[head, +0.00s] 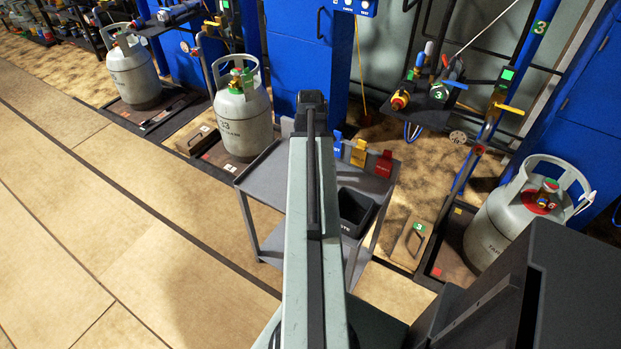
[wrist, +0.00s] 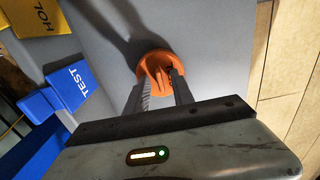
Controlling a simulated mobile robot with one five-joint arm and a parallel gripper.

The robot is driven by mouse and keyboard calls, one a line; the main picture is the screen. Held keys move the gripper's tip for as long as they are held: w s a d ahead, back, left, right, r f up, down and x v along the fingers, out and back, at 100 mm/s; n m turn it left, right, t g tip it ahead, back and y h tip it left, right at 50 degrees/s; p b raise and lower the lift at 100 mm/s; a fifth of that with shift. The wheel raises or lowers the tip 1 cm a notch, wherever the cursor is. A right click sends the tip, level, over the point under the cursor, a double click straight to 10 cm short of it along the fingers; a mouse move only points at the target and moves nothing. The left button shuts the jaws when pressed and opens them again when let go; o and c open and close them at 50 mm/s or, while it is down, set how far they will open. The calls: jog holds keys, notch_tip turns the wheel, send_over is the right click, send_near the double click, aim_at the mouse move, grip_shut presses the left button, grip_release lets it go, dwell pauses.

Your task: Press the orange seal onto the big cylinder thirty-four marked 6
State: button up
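The orange seal (wrist: 157,64) shows in the wrist view, on or just above a grey surface. My gripper (wrist: 158,76) is right at the seal, one finger on each side of its raised middle part. I cannot tell whether the fingers press on it. In the head view my arm hides the seal and the fingertips. A big pale cylinder (head: 492,232) with a red collar stands at the right; I cannot read a thirty-four or a 6 on it. Another big cylinder (head: 243,130), marked 33 with a green collar, stands left of my arm.
A grey cart (head: 268,182) stands below my arm, with blue, yellow and red tags at its back edge and a black bin (head: 355,212). A third cylinder (head: 134,75) is far left. Valves and pipes (head: 430,90) are behind. The left floor is clear.

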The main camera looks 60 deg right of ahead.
grip_shut()
jog(key=shift+r+p, duration=2)
jog(key=shift+p, duration=0.15)
